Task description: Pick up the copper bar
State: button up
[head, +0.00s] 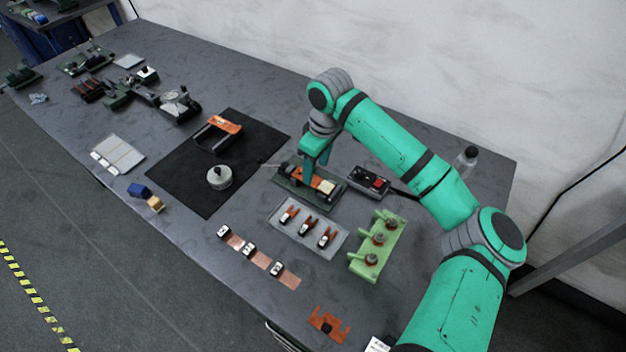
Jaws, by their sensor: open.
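My gripper (311,172) points down over a dark green fixture (333,198) right of the middle of the table. It is open, but the gap between its fingers is hard to see from here. A copper-coloured bar (298,182) lies on the fixture, just beside and below the fingertips, beside a cream block (326,187). The fingers partly hide the bar. I cannot tell whether they touch it or stand around it. Another copper-orange piece (225,124) lies across a black bracket on the black mat (190,177).
A grey tray (291,237) with small copper clips lies in front of the fixture. A light green stand (361,264), a control box (369,182) and a bottle (466,160) are to the right. Copper foil strips (262,259) and an orange part (328,323) lie nearer the front edge.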

aim_at(314, 181)
jog(key=shift+w+a+f, duration=0.15)
jog(key=shift+w+f, duration=0.05)
jog(key=shift+f, duration=0.9)
jog(key=shift+w+a+f, duration=0.1)
jog(key=shift+w+f, duration=0.05)
jog(key=shift+f, duration=0.95)
jog(key=c, duration=1.3)
jog(key=shift+r, duration=0.15)
